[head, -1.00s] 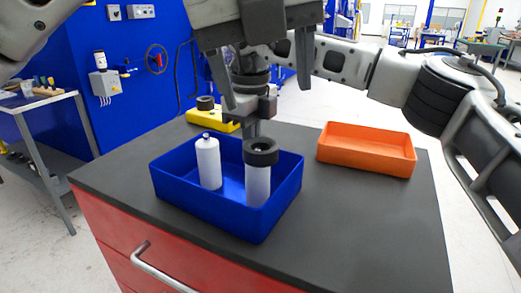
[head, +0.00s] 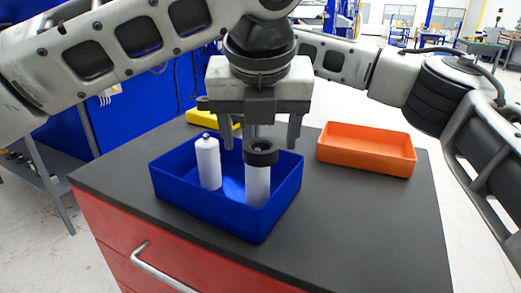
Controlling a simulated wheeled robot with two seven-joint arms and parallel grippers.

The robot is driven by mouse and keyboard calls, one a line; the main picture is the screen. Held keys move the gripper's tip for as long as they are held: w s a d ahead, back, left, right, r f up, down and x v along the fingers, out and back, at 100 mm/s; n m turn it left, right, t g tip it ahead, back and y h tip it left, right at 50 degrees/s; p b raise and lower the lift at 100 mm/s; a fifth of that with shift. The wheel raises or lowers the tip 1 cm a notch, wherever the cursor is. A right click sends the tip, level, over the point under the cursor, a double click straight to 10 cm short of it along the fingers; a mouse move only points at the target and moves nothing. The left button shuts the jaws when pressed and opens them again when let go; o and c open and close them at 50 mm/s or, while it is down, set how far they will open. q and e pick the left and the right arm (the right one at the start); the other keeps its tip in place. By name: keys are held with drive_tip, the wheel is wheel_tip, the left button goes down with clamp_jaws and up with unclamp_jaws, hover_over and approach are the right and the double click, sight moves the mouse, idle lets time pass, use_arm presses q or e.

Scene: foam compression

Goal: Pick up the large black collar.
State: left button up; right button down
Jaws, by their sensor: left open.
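The large black collar (head: 261,152) sits around the top of a white cylinder (head: 257,184), which stands upright in the right part of the blue bin (head: 262,222). My left gripper (head: 260,143) is open and empty, pointing down with its two fingers spread above the collar. Whether the fingers are level with the collar or apart from it in depth, I cannot tell. My right arm comes in from the right and passes behind the left wrist.
A white bottle (head: 208,163) stands in the blue bin left of the cylinder. An orange tray (head: 366,165) lies to the right. A yellow block (head: 225,123) with a small dark ring (head: 204,103) sits behind the bin. The dark tabletop (head: 360,225) is clear at front right.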

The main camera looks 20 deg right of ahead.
use_arm(q)
drive_tip(key=shift+x, duration=1)
drive_tip(key=shift+r, duration=0.1)
drive_tip(key=shift+c, duration=0.3)
drive_tip(key=c, duration=1.1)
wheel_tip(320, 180, up, 9)
drive_tip(key=m+g+h, duration=0.1)
drive_tip(key=m+h, duration=0.1)
drive_tip(key=m, duration=0.3)
hover_over(261, 163)
drive_tip(key=w, duration=0.2)
drive_tip(key=f, duration=0.6)
drive_tip(key=shift+s+f, duration=0.25)
drive_tip(key=shift+f, duration=0.05)
